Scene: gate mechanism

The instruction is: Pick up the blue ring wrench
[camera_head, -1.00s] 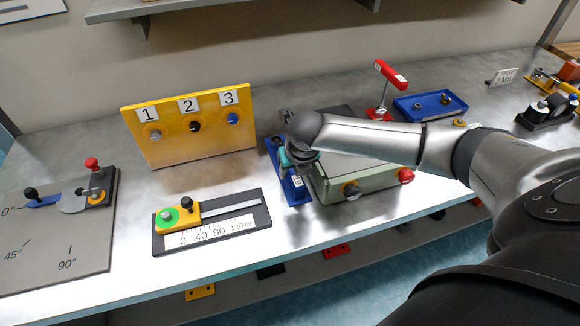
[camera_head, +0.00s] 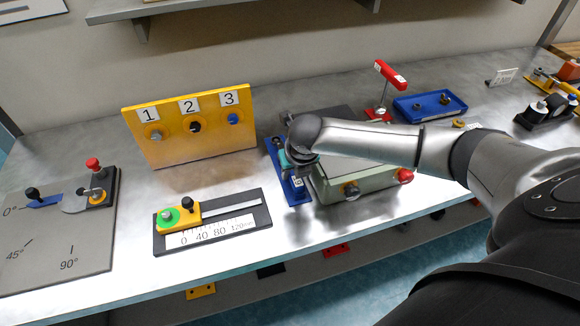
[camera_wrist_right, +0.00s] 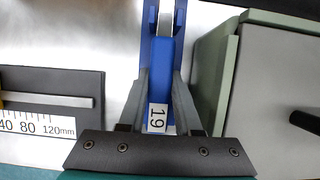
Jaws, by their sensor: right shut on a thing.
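The blue ring wrench (camera_wrist_right: 165,70), with a white "19" label near its lower end, lies between the two fingers of my right gripper (camera_wrist_right: 160,84) in the right wrist view. The fingers are shut on it from both sides. A blue holder (camera_wrist_right: 180,14) shows beside and below the wrench. In the head view my right gripper (camera_head: 295,160) is over the blue holder (camera_head: 272,152), and my own wrist hides much of the wrench. The wrench's far end is cut off in the wrist view. My left gripper is not in view.
A pale green box (camera_head: 340,190) with knobs stands close on the right of the wrench. A slide gauge (camera_head: 210,236) lies to the left. A yellow panel (camera_head: 185,148) numbered 1 to 3 stands behind left. A blue tray (camera_head: 410,108) and red clamp (camera_head: 390,76) are farther back right.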

